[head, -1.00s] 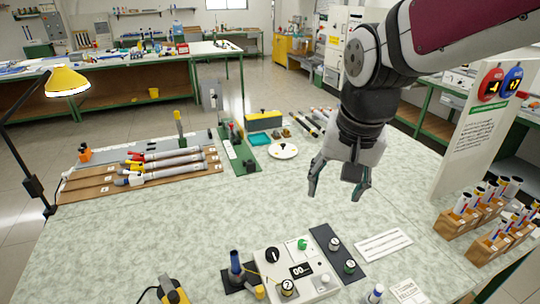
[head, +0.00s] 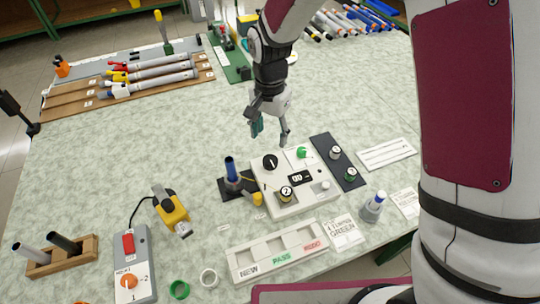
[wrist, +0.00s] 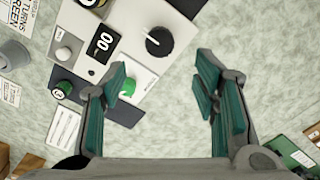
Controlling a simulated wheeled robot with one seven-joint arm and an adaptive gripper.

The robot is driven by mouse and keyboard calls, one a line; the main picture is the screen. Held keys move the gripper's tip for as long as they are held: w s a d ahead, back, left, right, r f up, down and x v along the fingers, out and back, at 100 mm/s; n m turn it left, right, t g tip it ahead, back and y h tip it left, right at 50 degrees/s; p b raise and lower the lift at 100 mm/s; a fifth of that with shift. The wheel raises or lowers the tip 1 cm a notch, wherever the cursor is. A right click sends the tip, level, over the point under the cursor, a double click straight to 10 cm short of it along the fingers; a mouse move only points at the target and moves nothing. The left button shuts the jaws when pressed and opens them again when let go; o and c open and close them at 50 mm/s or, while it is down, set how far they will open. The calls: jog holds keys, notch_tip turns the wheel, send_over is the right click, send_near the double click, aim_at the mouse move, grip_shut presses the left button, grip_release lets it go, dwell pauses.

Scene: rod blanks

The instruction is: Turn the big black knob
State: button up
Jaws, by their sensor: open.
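The big black knob (head: 270,162) sits on the upper left of a white control box (head: 262,188), with a white pointer line on it. In the wrist view the black knob (wrist: 159,41) lies ahead of my fingers, a little above the gap between them. My gripper (head: 270,132) is open and empty, above the table just behind the box. In the wrist view its two teal-padded fingers (wrist: 163,88) are wide apart, and neither touches the knob. The box also carries a display (head: 301,178), a green knob (head: 302,153) and a numbered knob (head: 286,193).
A dark strip with two more knobs (head: 336,152) lies right of the box. A blue-topped stand (head: 232,170) is close on its left. A sorting tray (head: 279,250) lies in front.

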aim_at(270, 159)
notch_tip(270, 159, down, 10)
jog(key=shift+f, duration=0.2)
jog(key=shift+c, duration=0.6)
jog(key=c, duration=1)
